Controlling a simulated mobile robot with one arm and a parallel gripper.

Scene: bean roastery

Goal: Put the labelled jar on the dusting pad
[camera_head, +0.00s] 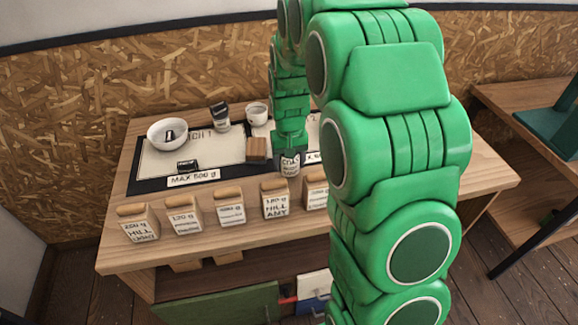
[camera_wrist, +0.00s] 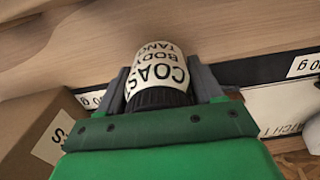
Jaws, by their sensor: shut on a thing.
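A small jar with a dark lid and a cream label reading "COAST", "BODY" and "TANG" (camera_wrist: 160,68) is between my gripper's fingers (camera_wrist: 160,84) in the wrist view. My gripper is shut on it, one finger at each side. In the head view the jar (camera_head: 290,164) hangs below my gripper (camera_head: 289,151), near the front dark border of the mats. I cannot tell whether it touches the surface. A cream, dark-bordered mat marked "MAX 500 g" (camera_head: 155,160) lies left of it. I cannot make out which surface is the dusting pad.
Several labelled bags (camera_head: 185,217) line the table's front. My arm hides the table's right part.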

